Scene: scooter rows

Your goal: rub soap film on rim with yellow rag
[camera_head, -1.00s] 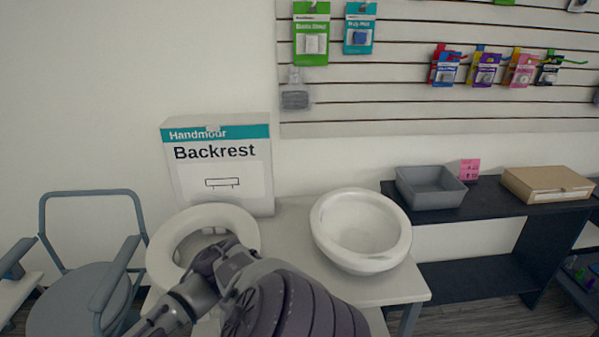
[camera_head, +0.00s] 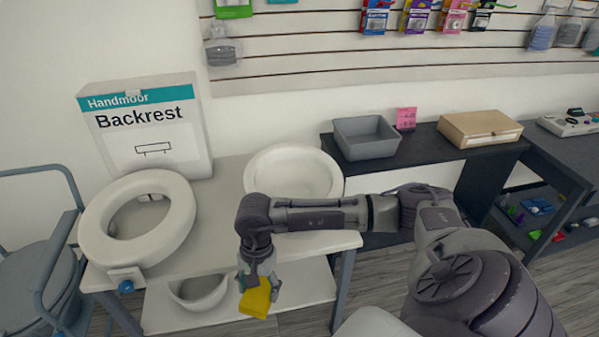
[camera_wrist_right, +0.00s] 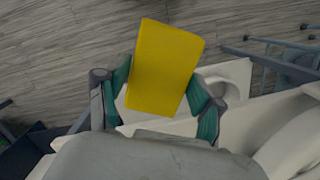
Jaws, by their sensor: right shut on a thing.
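My right gripper (camera_head: 257,286) is shut on a yellow rag (camera_head: 256,301), a block-like piece in front of the white table's front edge. The rag also shows between the two fingers in the right wrist view (camera_wrist_right: 165,67). A white raised ring seat (camera_head: 92,224) with a blue knob at its front stands on the left of the table. A white bowl-like seat (camera_head: 292,162) stands at the back right of the table, partly hidden by my right arm. I cannot make out any soap film on either rim. My left gripper is not in view.
The white table (camera_head: 215,222) has bare room between the two seats. Its lower shelf (camera_head: 310,284) holds another white bowl (camera_head: 200,291). A Backrest box (camera_head: 150,140) stands behind. A grey chair (camera_head: 35,265) is at left, a grey bin (camera_head: 365,137) on the dark shelf at right.

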